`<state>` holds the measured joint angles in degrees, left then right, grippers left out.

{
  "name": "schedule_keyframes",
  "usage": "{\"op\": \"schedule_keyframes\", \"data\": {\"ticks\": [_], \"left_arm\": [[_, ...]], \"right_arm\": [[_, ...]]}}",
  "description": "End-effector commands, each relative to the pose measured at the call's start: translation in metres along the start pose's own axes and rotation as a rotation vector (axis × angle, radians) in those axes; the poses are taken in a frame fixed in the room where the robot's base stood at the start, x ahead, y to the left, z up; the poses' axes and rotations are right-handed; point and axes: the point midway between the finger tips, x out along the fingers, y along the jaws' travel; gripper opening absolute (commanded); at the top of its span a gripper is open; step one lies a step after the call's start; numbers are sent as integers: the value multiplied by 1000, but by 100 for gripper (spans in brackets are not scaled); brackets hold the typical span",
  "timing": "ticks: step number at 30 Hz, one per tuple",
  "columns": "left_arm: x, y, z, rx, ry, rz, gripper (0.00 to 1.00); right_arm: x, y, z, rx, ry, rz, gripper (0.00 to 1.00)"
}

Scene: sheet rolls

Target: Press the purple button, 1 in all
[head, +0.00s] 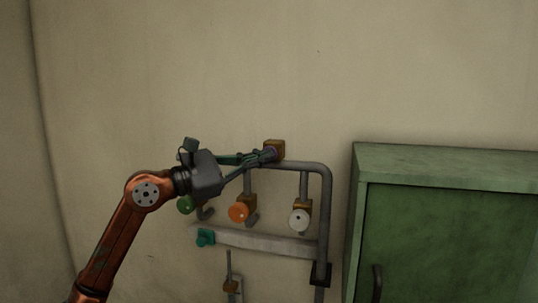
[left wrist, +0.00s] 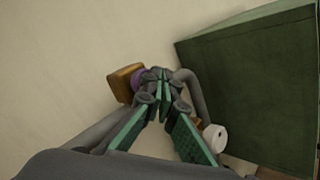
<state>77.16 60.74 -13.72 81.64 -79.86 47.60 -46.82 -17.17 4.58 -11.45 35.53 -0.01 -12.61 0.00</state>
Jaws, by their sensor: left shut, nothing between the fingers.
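The purple button (left wrist: 139,80) sits on a brown-yellow box (left wrist: 123,81) on the wall. Only part of the button shows in the left wrist view, because the fingertips cover the rest. In the head view the box (head: 276,148) is at the top of the grey pipes, and the button is mostly hidden behind the fingers. My left gripper (head: 268,155) is shut and empty, its tips right at the button. In the left wrist view its tips (left wrist: 160,75) overlap the button's edge; I cannot tell whether they touch it. My right gripper is not in view.
Below are grey pipes (head: 325,200) with a green knob (head: 185,205), an orange knob (head: 238,213), a white knob (head: 299,219) and a teal valve (head: 205,237). A green cabinet (head: 450,230) stands close on the right. The wall above is bare.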

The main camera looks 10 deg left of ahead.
Motion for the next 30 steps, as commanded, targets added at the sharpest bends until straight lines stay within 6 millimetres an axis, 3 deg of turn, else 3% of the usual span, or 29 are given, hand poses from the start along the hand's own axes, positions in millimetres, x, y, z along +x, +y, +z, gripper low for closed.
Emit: {"op": "schedule_keyframes", "data": {"ticks": [30], "left_arm": [[8,6,-5,0,0,1,0]], "right_arm": [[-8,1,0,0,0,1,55]]}}
